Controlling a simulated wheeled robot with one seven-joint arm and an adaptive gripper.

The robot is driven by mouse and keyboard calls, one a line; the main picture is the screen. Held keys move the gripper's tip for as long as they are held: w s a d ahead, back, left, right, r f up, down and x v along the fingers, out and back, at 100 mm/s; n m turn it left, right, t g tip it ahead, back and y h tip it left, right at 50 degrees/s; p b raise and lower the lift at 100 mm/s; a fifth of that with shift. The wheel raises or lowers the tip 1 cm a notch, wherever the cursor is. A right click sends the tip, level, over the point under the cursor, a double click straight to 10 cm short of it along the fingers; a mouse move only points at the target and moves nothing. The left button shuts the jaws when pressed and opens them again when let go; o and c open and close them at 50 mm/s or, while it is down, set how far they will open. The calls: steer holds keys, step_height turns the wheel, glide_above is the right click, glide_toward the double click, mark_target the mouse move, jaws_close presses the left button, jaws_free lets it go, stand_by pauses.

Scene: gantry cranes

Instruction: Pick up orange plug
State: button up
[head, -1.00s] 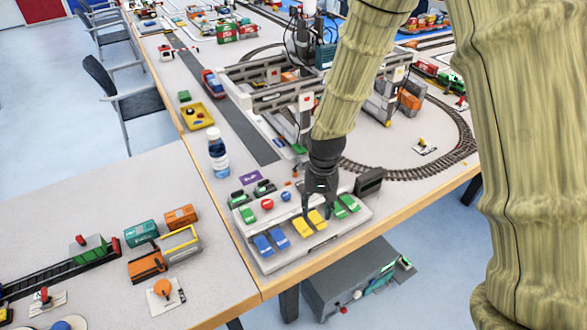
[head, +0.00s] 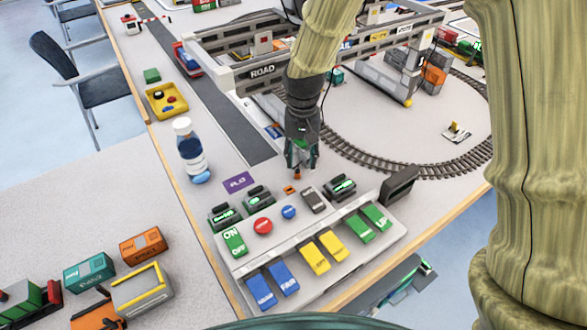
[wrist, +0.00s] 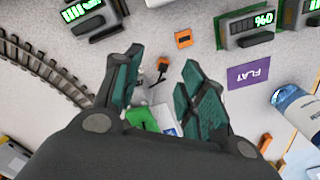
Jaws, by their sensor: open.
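A small orange plug (head: 297,176) with a dark stem stands out just below my gripper (head: 302,163) in the head view, on the white table behind the control panel.
The control panel (head: 330,275), with coloured rocker switches and buttons, is in front. The gantry frame (head: 262,72) stands behind, with curved track (head: 400,165) to the right.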

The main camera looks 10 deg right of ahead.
mark_target(297, 172)
steer(key=shift+w+f, duration=0.35)
steer(key=shift+f, duration=0.35)
steer(key=shift+w+a+f+p, duration=0.15)
steer(key=shift+a+f, duration=0.05)
steer(key=shift+f, duration=0.95)
steer(key=shift+w+a+f+p, duration=0.15)
steer(key=shift+f, duration=1.75)
jaws_close()
